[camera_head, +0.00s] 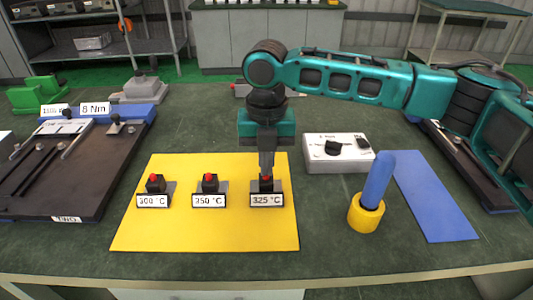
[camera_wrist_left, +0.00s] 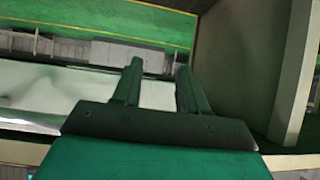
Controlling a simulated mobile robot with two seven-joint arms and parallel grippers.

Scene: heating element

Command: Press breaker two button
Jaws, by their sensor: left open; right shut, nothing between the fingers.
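Three small black button boxes with red buttons stand in a row on a yellow mat (camera_head: 220,235). The left box (camera_head: 155,185) is labelled 300 °C, the middle box (camera_head: 209,184) 350 °C, and the right box (camera_head: 277,186) 325 °C. None carries a readable "breaker two" label. My right gripper (camera_head: 267,177) points straight down, shut and empty, with its tips at the top of the right box. They hide much of its button, and I cannot tell whether they press it. My left gripper (camera_wrist_left: 160,66) shows in the left wrist view, open and empty, away from the buttons.
A white switch box (camera_head: 338,166) with a black knob stands right of the mat. A blue rod (camera_head: 378,180) stands in a yellow holder (camera_head: 366,214) beside a blue mat (camera_head: 436,200). A dark board (camera_head: 60,180) lies at left. The mat's front strip is clear.

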